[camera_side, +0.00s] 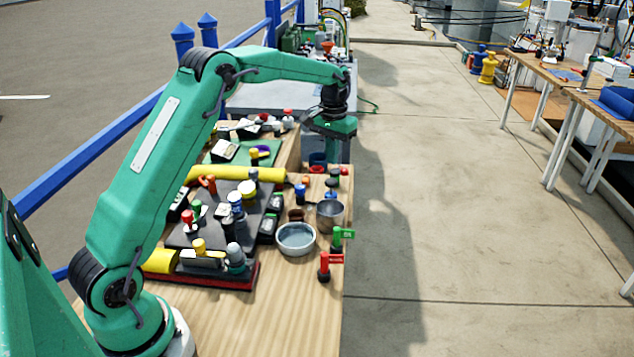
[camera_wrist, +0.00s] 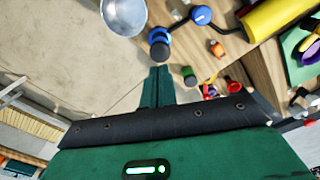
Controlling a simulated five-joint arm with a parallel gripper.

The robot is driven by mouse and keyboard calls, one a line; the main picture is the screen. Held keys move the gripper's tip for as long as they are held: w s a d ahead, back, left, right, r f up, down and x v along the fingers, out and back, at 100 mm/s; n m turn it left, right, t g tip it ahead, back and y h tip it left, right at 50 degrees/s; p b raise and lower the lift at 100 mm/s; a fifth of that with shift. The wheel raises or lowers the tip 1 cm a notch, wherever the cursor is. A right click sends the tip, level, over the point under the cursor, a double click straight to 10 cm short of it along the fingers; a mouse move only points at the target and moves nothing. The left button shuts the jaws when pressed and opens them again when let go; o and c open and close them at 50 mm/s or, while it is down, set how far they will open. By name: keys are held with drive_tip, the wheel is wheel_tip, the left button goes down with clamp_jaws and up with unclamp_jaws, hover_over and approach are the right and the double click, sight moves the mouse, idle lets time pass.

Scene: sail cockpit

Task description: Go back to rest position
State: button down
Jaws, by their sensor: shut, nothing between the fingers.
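My gripper (camera_side: 330,127) hangs from my raised green arm above the far end of the wooden workbench (camera_side: 290,305). In the wrist view, my gripper (camera_wrist: 157,85) shows its two narrow green fingers close together, with nothing between them. A blue-and-dark knob-like object (camera_wrist: 160,44) appears just beyond the fingertips. Whether anything touches the fingers from below cannot be told.
The bench holds a grey bowl (camera_side: 296,239), a metal cup (camera_side: 330,216), red (camera_side: 325,268) and green (camera_side: 338,241) valve-like pieces and a yellow cylinder (camera_side: 262,174). A blue railing (camera_side: 95,152) runs along the left. Open pavement (camera_side: 480,250) lies to the right.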

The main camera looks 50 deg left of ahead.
drive_tip(key=shift+r, duration=0.15)
drive_tip(key=s+d+r+m+t, duration=0.1)
drive_tip(key=s+d+r, duration=0.3)
drive_tip(key=s+r, duration=0.3)
drive_tip(key=s+d+r+t, duration=0.2)
drive_tip(key=s+d+r, duration=0.2)
drive_tip(key=s+r, duration=0.3)
drive_tip(key=s+d+f+m+t, duration=0.1)
drive_tip(key=s+d+f, duration=0.1)
drive_tip(key=s, duration=0.7)
drive_tip(key=s+d+f+m+t, duration=0.1)
drive_tip(key=s+d, duration=0.2)
drive_tip(key=s, duration=0.7)
drive_tip(key=shift+s+d+f+t, duration=0.15)
drive_tip(key=shift+s+f+t, duration=0.15)
drive_tip(key=shift+f, duration=0.1)
